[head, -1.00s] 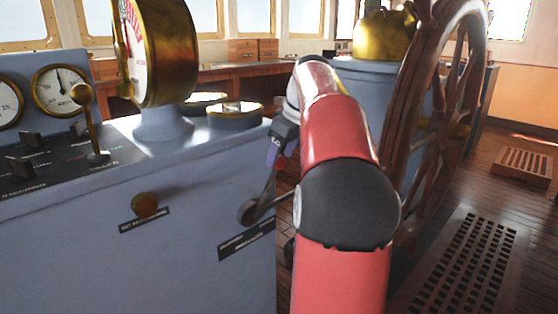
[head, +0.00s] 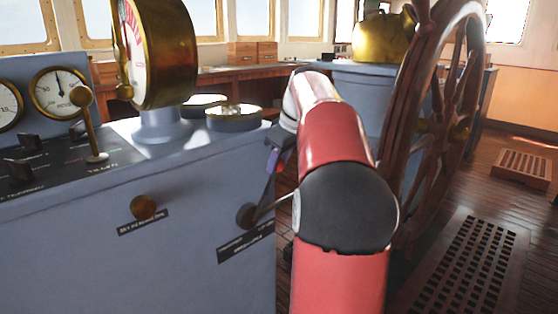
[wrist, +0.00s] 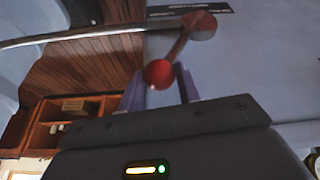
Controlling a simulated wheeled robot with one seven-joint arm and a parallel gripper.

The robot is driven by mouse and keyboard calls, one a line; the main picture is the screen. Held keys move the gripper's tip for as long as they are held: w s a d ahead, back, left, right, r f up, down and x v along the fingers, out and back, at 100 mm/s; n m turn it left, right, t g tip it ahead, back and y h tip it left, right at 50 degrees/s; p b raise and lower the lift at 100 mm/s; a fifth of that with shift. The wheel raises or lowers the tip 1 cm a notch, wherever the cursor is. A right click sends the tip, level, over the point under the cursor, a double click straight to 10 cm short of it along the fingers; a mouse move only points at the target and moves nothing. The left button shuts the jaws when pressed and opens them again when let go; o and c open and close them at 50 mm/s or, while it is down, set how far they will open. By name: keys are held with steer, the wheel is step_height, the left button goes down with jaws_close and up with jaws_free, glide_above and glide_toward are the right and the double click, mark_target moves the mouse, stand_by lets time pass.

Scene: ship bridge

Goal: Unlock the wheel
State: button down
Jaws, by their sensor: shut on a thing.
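The wooden ship's wheel (head: 436,130) stands upright at the right in the head view, partly behind my red arm. A small lever with a dark round pivot (head: 246,215) sits on the side of the blue-grey console, above a dark label plate. In the wrist view the lever's arm (wrist: 181,43) runs from its pivot to a red ball knob (wrist: 158,73). My gripper (wrist: 158,84) is shut on this knob, its purple fingers on either side. In the head view my gripper (head: 275,160) is at the lever's upper end, partly hidden by my arm.
A thin metal rod (wrist: 75,33) runs beside the lever's pivot. A brass-topped binnacle (head: 383,35) stands behind the wheel. A floor grating (head: 465,265) lies at the right.

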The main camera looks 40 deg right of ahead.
steer(key=shift+a, duration=0.15)
steer(key=shift+a+r+h+b, duration=0.2)
steer(key=shift+a+h+b, duration=0.2)
steer(key=shift+a+b, duration=0.15)
steer(key=a+h+b, duration=0.3)
steer(key=a, duration=0.1)
steer(key=a+n+t+h+b, duration=0.1)
steer(key=a+h+b, duration=0.2)
steer(key=a+b, duration=0.1)
steer(key=s+a+n+h+b, duration=0.1)
steer(key=a+h+b, duration=0.2)
steer(key=a, duration=0.2)
steer(key=shift+a+f+b, duration=0.2)
steer(key=shift+a+b, duration=0.1)
steer(key=shift+b, duration=0.1)
steer(key=shift+s+a+f+n+t+h+b, duration=0.1)
steer(key=shift+a+f+n+t+h+b, duration=0.15)
steer(key=shift+a+h+b, duration=0.4)
steer(key=shift+s+a+f+n+t+h+b, duration=0.15)
steer(key=shift+a+f+h+b, duration=0.1)
steer(key=shift+a+h+b, duration=0.4)
steer(key=c, duration=1)
jaws_free()
